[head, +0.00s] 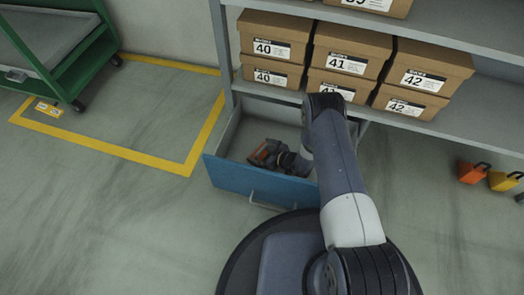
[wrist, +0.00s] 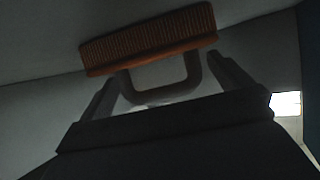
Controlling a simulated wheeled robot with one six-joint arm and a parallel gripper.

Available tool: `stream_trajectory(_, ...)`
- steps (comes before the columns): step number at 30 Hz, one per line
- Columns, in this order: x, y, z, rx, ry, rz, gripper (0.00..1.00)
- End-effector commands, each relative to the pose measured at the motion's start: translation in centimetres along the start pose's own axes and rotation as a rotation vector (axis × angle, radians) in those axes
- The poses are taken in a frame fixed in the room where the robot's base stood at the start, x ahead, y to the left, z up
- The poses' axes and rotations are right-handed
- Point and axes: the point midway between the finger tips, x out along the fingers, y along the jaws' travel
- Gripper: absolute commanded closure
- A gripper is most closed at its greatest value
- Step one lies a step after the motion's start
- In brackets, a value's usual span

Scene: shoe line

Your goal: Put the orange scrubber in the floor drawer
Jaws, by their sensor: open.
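The floor drawer (head: 247,181) is pulled open under the shelf, with a blue front and grey inside. The orange scrubber (head: 262,151) is inside its outline in the head view, partly hidden by my gripper (head: 281,157). In the wrist view, the scrubber (wrist: 150,42) shows a ribbed orange block with a U-shaped handle. My gripper (wrist: 170,75) is open, with one finger on each side of the handle. I cannot tell whether the fingers touch it, or whether the scrubber rests fully on the drawer floor.
Shoe boxes (head: 346,63) stand on the shelf (head: 460,110) just above the drawer, close to my arm. An orange item (head: 474,173) and a yellow item (head: 503,181) sit at the right. A green cart (head: 72,65) stands at the left.

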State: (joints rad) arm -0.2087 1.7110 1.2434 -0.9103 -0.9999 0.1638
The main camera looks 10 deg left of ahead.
Motion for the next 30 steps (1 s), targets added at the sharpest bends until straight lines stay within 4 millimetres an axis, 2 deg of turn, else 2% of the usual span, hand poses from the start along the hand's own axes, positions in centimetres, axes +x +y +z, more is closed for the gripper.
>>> stream_trajectory(2,-0.1,0.0,-0.3,0.0,0.001,0.0,0.02)
stream_trajectory(5,-1.5,0.1,-0.5,0.002,-0.001,0.002,0.02)
stream_trajectory(12,-6.7,0.1,-0.7,0.004,-0.001,0.003,0.02)
stream_trajectory(18,-10.4,0.1,-0.5,0.003,0.0,0.003,0.02)
stream_trajectory(24,-12.0,0.0,-0.3,0.001,0.0,0.0,0.02)
stream_trajectory(30,-12.2,0.0,-0.2,-0.001,0.0,0.0,0.02)
